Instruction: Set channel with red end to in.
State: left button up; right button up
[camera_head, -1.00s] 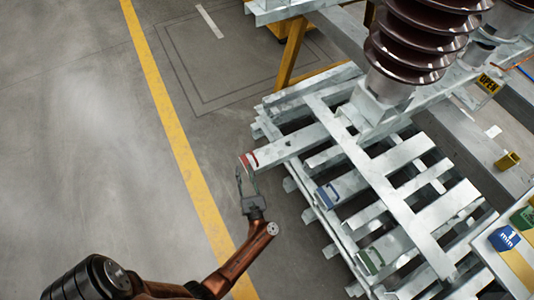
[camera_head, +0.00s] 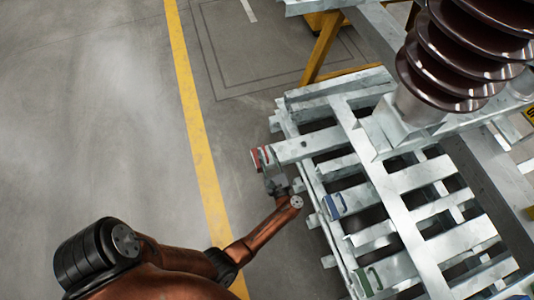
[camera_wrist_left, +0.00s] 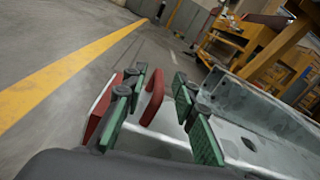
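The channel with the red end (camera_head: 262,158) is a pale metal bar on the rack, sticking out to the left farther than the blue and green ends. My left gripper (camera_head: 272,177) is right at this red end, and its arm partly covers the rack edge. In the left wrist view, my left gripper (camera_wrist_left: 160,98) has its green-padded fingers apart. The red handle (camera_wrist_left: 153,96) stands in the gap between them, and the left finger overlaps the red end plate (camera_wrist_left: 98,108). I cannot tell whether either finger touches the handle. My right gripper is not in view.
A channel with a blue end (camera_head: 334,205) and one with a green end (camera_head: 363,282) lie nearer on the same metal rack (camera_head: 390,205). A brown ribbed insulator (camera_head: 465,50) stands above the rack. The floor left of the yellow line (camera_head: 198,130) is clear.

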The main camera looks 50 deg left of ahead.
pick_arm(q)
jog(key=shift+a, duration=0.1)
jog(key=shift+c, duration=0.2)
grip_shut()
dwell(0.5)
